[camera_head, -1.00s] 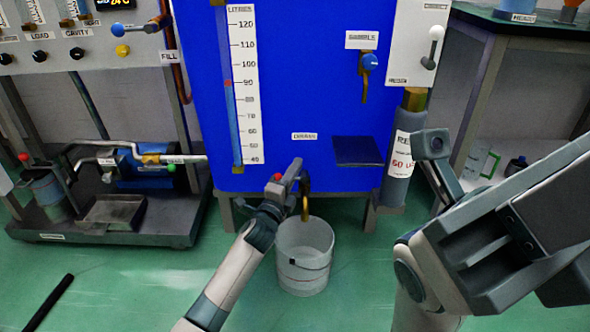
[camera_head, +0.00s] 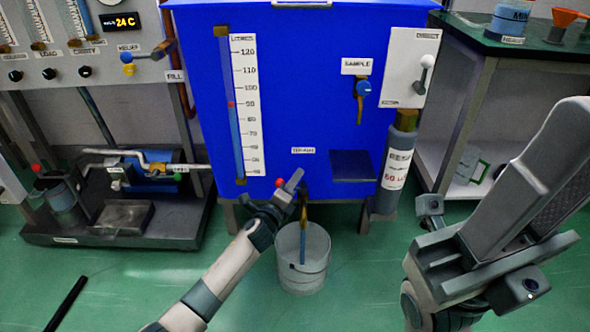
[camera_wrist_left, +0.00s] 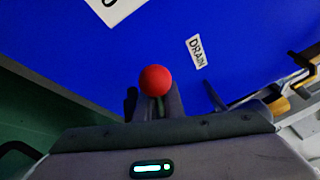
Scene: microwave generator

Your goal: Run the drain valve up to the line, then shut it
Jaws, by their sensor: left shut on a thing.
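The blue tank (camera_head: 290,90) has a white litre scale (camera_head: 244,105) with a red mark near 90. The gauge's liquid level is hard to read. My left gripper (camera_head: 283,191) is shut on the red-knobbed drain valve handle (camera_head: 280,183), below the DRAIN label (camera_head: 303,150). The red knob (camera_wrist_left: 155,80) sits between its fingers in the left wrist view. A bluish stream (camera_head: 303,248) falls from the brass drain spout (camera_head: 304,215) into the grey bucket (camera_head: 302,277). My right gripper (camera_head: 520,190) is at the right, away from the tank; its fingertips are unclear.
A SAMPLE tap (camera_head: 363,88) and a white switch panel (camera_head: 410,68) are on the tank's right. A pump skid (camera_head: 110,232) stands at left under a gauge panel (camera_head: 90,50). A dark green bench (camera_head: 470,35) is at right. A black bar (camera_head: 66,303) lies on the floor.

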